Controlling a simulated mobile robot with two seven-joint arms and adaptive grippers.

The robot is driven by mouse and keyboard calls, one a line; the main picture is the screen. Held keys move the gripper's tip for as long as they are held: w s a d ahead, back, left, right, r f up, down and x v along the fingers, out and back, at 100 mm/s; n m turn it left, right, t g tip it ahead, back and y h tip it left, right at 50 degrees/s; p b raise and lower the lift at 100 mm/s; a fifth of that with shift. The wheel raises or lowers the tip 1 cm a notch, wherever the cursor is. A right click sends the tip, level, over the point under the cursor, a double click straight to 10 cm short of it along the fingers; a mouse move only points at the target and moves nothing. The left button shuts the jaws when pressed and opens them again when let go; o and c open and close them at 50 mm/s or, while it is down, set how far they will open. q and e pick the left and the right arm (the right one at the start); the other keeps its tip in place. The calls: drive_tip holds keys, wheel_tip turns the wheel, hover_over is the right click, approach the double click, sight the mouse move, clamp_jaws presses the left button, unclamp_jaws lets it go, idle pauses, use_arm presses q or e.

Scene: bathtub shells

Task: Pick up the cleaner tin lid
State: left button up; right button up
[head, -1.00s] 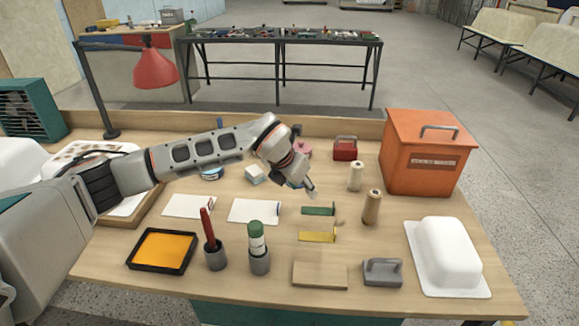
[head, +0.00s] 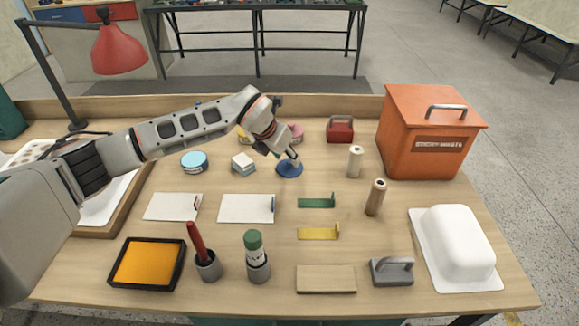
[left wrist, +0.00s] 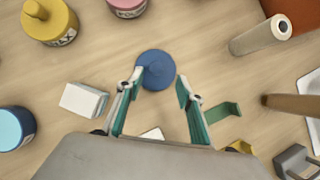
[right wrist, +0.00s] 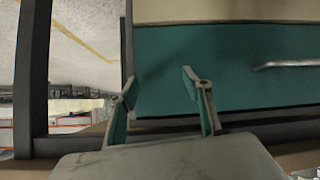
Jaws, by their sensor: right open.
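The cleaner tin lid looks to be the blue disc with a small raised knob (head: 288,170), lying flat on the workbench (head: 240,285). The lid also shows in the left wrist view (left wrist: 157,71), just past and between the fingertips. My left gripper (head: 290,157) is open and empty, pointing down close over the lid. Its fingers also show in the left wrist view (left wrist: 158,84); I cannot tell whether one touches the rim. A light-blue tin (head: 194,162) stands to the left. My right gripper (right wrist: 160,78) is open and empty, facing a teal panel (right wrist: 220,65).
A white block (head: 243,163) stands left of the lid. Yellow (left wrist: 50,20) and pink (left wrist: 113,15) tins stand behind it. A green bracket (head: 317,202), cream roll (head: 355,161) and orange box (head: 425,135) are to the right. Bare wood lies just right of the lid.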

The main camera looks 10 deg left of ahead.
sight(288, 162)
use_arm(q)
drive_tip(key=shift+w+a+x, duration=0.15)
drive_tip(key=shift+x, duration=1)
drive_tip(key=shift+w+a+x, duration=0.1)
drive_tip(key=shift+w+x, duration=0.05)
drive_tip(key=shift+x, duration=1)
drive_tip(key=shift+r, duration=0.1)
clamp_jaws()
drive_tip(key=shift+r, duration=0.1)
